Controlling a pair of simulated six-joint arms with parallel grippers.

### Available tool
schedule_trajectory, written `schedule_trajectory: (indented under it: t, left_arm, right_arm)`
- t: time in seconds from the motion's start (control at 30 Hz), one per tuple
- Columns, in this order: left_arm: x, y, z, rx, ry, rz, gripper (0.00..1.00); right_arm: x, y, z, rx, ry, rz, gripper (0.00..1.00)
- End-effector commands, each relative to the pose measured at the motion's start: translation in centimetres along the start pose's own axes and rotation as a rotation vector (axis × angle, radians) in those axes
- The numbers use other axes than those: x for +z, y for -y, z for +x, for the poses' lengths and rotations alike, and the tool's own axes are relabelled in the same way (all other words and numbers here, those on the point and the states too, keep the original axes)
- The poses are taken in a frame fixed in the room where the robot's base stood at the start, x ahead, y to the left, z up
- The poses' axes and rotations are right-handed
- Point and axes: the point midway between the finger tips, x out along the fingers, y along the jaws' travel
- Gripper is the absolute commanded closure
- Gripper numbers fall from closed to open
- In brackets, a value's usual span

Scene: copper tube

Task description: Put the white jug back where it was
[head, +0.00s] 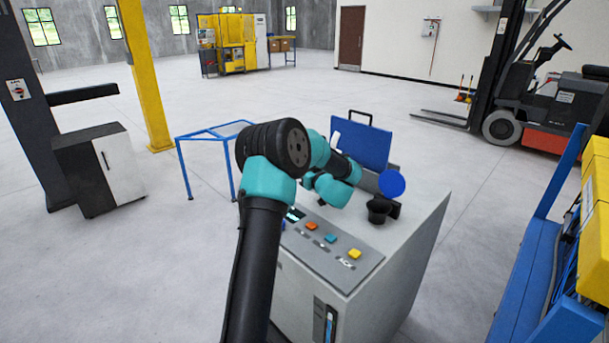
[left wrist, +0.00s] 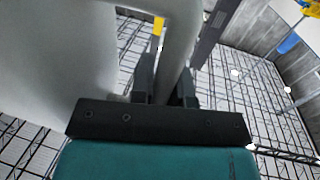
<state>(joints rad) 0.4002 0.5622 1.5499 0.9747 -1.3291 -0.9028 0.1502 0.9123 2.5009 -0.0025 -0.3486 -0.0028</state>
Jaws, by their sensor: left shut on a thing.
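The white jug (left wrist: 50,60) fills the left side of the left wrist view, large and close. Its pale handle (left wrist: 178,45) passes between the dark fingers of my left gripper (left wrist: 165,88), which is shut on it. In the head view my left arm hides the gripper and most of the jug. Only a small white patch shows above the wrist there, and I cannot tell if it is the jug. My right gripper is not in view.
A grey machine cabinet (head: 400,262) with coloured buttons (head: 331,238), a blue panel (head: 362,146) and a blue disc (head: 392,183) stands under my arm. A blue-framed table (head: 212,135) is behind it at left. Dark wire mesh (left wrist: 38,140) shows below the jug.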

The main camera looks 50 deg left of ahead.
Motion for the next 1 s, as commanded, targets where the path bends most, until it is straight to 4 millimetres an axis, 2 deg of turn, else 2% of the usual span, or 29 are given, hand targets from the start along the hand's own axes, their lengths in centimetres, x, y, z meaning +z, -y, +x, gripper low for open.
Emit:
schedule_trajectory:
  t: [0.1, 0.2, 0.7, 0.9, 1.0]
  left_arm:
    - [0.2, -1.1, 1.8, -0.002, -0.002, -0.002, 1.0]
    - [0.2, -1.6, 2.7, -0.002, -0.002, -0.002, 1.0]
    - [0.3, -2.2, 3.6, -0.001, -0.002, -0.002, 1.0]
    - [3.2, -2.1, 3.5, -0.001, 0.0, 0.001, 1.0]
    - [3.8, -2.1, 3.5, -0.001, -0.002, -0.001, 1.0]
  right_arm:
    - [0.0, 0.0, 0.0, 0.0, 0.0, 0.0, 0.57]
    - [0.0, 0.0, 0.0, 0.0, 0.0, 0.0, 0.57]
    - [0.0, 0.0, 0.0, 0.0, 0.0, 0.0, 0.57]
    - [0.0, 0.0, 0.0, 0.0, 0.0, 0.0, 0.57]
    - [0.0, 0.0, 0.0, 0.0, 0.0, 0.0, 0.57]
